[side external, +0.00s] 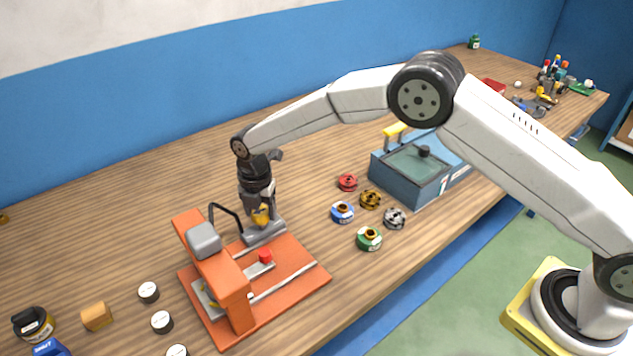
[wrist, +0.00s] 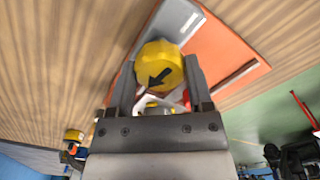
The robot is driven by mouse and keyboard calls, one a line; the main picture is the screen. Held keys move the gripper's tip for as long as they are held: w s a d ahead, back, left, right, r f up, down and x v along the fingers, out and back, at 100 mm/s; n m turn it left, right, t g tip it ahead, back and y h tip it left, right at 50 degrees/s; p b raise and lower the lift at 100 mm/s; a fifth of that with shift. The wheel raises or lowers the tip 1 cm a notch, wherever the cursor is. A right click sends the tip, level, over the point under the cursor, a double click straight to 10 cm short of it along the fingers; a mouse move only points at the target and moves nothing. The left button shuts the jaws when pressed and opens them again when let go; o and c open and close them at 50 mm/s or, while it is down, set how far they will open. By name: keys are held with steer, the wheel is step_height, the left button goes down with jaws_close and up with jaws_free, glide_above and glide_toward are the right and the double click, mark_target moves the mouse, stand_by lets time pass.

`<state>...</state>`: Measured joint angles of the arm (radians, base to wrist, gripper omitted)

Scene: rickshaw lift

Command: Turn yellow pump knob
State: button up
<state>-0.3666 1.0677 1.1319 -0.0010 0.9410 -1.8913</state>
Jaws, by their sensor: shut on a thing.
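The yellow pump knob (wrist: 159,65) has a black arrow on its face and sits between my gripper's fingers in the wrist view. In the side external view the yellow knob (side external: 261,216) shows low on the grey pump block (side external: 266,233) at the back of the orange rickshaw lift (side external: 290,284). My gripper (wrist: 158,82) is shut on the knob, with one finger on each side of it. In the side external view my gripper (side external: 260,208) points down over the pump, and its fingers partly hide the knob.
A red button (side external: 265,256) and an orange upright with a grey box (side external: 204,238) stand on the lift. A black curved handle (side external: 224,209) rises close to my gripper's left. Several coloured spools (side external: 370,199) and a blue case (side external: 404,183) lie to the right. Small white-topped pots (side external: 148,292) stand at left.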

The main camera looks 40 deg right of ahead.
steer(key=m, duration=0.3)
steer(key=shift+m, duration=0.4)
steer(key=m, duration=0.4)
steer(key=shift+m, duration=0.3)
steer(key=m, duration=1.3)
steer(key=shift+m, duration=0.3)
steer(key=m, duration=0.9)
steer(key=shift+m, duration=1.9)
